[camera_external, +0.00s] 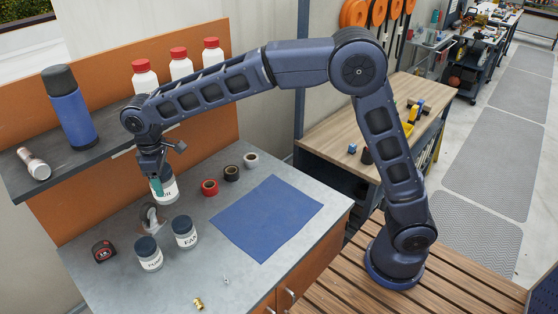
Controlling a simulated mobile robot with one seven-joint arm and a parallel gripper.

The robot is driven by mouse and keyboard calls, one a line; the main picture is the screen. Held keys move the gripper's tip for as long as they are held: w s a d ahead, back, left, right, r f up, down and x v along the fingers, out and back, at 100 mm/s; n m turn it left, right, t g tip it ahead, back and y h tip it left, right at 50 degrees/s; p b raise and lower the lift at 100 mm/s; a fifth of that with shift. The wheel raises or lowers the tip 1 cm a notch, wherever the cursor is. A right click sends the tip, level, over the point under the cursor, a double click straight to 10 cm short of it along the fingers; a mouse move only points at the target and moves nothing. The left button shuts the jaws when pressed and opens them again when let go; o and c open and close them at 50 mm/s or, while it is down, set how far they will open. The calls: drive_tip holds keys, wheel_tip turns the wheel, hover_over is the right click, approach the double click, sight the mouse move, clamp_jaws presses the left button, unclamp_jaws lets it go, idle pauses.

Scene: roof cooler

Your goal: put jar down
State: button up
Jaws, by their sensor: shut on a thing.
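My gripper (157,184) is shut on a jar (170,191) with a white label and a dark lid. The gripper points down and its fingers cover part of the jar. The jar is over the back left part of the grey workbench top (200,262); I cannot tell whether its base touches the surface. Two similar jars stand upright in front of it: one labelled jar (185,238) and another (149,260) to its left.
A blue mat (268,218) lies on the bench's right side. Tape rolls (210,187) sit behind it. A tape measure (103,251) and a brass fitting (198,303) lie on the bench. A shelf (80,160) behind holds a blue flask (70,110) and red-capped bottles (180,66).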

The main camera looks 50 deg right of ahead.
drive_tip(key=s+d+f+m, duration=0.1)
drive_tip(key=d+f+m, duration=0.15)
drive_tip(key=d, duration=2.75)
drive_tip(key=d+f+m, duration=0.1)
drive_tip(key=d+m, duration=0.3)
drive_tip(key=d, duration=2.6)
drive_tip(key=s+d+f+m, duration=0.1)
drive_tip(key=d+f+m, duration=0.15)
drive_tip(key=d, duration=2.75)
drive_tip(key=f, duration=1.9)
drive_tip(key=shift+s+d+f, duration=0.1)
drive_tip(key=shift+s+d, duration=0.05)
drive_tip(key=shift+d, duration=0.1)
drive_tip(key=shift+f, duration=0.15)
drive_tip(key=o, duration=1)
